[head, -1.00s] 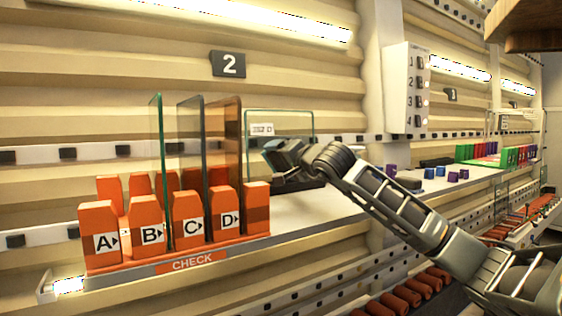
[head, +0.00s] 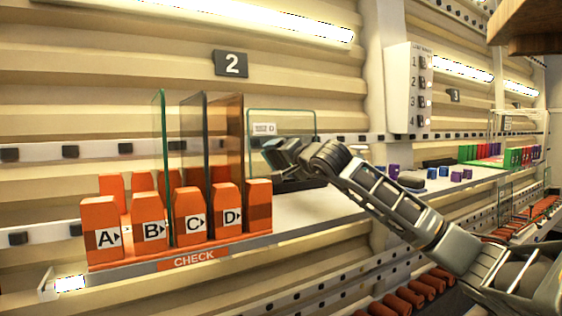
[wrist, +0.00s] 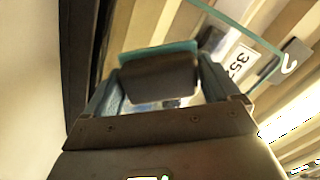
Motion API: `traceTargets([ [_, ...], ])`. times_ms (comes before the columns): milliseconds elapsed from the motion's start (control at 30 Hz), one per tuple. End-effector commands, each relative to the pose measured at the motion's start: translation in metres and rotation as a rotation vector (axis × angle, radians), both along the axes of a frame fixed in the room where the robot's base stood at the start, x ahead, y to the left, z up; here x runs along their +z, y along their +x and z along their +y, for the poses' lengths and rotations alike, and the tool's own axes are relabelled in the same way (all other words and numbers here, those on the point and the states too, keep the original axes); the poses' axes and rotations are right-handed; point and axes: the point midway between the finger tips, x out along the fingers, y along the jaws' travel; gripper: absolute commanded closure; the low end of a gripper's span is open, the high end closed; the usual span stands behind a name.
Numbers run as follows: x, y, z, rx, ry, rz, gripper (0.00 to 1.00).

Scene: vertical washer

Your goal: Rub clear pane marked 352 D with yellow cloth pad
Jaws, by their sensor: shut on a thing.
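The clear pane (head: 290,124) stands upright at the back of the shelf, with a white label near its upper left that ends in D. In the wrist view the pane's edge (wrist: 232,24) and its label (wrist: 240,62), reading 352, show at upper right. My gripper (head: 272,153) is in front of the pane's lower left part; I cannot tell whether anything touches the glass. In the wrist view my gripper (wrist: 160,85) is shut on a dark grey block with a teal strip (wrist: 158,76). No yellow shows on it.
An orange rack (head: 205,250) marked A to D and CHECK stands at left, holding several upright panes, one brown-tinted (head: 228,130), close to my gripper's left. A dark grey block (head: 411,181) and small blue and purple blocks lie farther right. White shelf (head: 310,210) is bare in front.

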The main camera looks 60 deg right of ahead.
Motion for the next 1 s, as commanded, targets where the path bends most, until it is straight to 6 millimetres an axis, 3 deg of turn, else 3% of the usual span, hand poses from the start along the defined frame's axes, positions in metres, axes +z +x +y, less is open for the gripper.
traceTargets([
  [233, -0.001, 0.000, -0.004, -0.001, 0.000, 0.000, 0.59],
  [1000, -0.003, -0.026, -0.043, -0.001, -0.001, 0.000, 0.59],
])
